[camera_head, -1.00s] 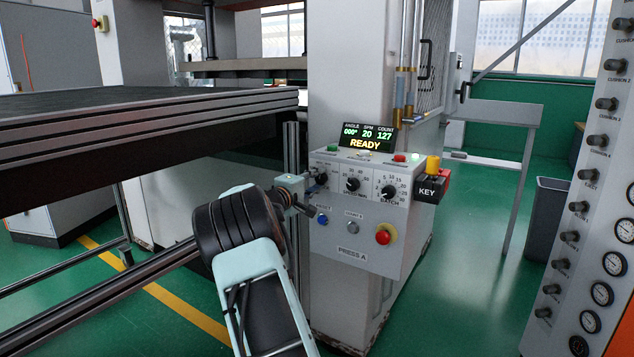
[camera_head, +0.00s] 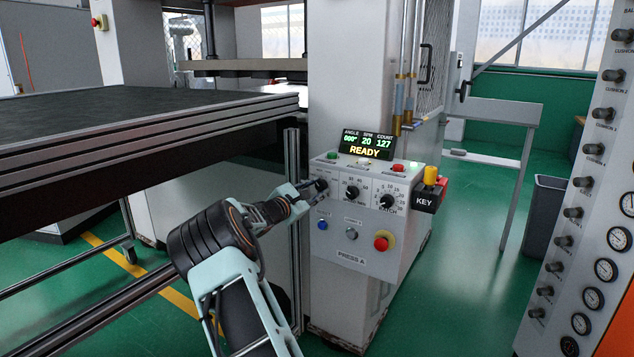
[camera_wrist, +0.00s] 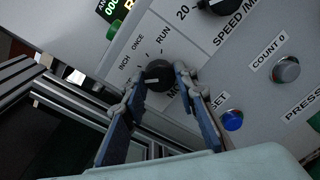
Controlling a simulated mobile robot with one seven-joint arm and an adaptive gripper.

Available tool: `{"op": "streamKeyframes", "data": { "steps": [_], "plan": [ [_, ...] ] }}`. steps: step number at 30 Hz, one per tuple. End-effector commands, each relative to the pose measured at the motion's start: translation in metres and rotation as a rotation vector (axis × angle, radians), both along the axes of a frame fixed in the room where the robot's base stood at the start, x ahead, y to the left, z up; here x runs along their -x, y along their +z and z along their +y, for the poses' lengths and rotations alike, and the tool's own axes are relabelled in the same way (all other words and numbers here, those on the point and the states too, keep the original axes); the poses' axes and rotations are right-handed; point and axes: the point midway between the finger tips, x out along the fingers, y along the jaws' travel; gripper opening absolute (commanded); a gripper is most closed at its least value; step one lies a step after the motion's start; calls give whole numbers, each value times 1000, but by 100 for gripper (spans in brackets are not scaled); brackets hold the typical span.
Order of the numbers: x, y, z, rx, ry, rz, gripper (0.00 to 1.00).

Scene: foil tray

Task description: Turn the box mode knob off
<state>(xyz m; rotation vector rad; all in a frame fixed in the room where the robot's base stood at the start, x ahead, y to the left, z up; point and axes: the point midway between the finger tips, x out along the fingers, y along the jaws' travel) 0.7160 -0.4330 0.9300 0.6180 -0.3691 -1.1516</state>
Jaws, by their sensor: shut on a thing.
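The mode knob (camera_wrist: 158,73) is a black round knob with a pale mark on the panel of the press control box (camera_head: 352,262). In the wrist view, INCH, ONCE and RUN are printed around it. The mark appears to be on its left side, but its exact setting is unclear. My gripper (camera_wrist: 161,79) has one blue finger on each side of the knob and is shut on it. In the head view, my gripper (camera_head: 316,188) reaches the panel's left side and largely covers the knob.
The speed knob (camera_head: 352,192) and batch knob (camera_head: 387,202) sit to the right. Below are a blue button (camera_head: 322,225), a grey button (camera_head: 351,234) and a red button (camera_head: 382,243). The press bed (camera_head: 150,135) and a metal post (camera_head: 292,230) are close on the left.

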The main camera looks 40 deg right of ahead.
Motion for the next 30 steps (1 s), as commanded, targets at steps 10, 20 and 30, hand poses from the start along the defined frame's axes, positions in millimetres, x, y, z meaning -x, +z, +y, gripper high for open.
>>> {"op": "streamKeyframes", "data": {
  "steps": [10, 20, 30],
  "plan": [
    [0, 1, 0, 87, 1, 214, 3],
    [0, 0, 0, 121, 0, 295, 3],
    [0, -1, 0, 125, 1, 304, 3]
  ]
}}
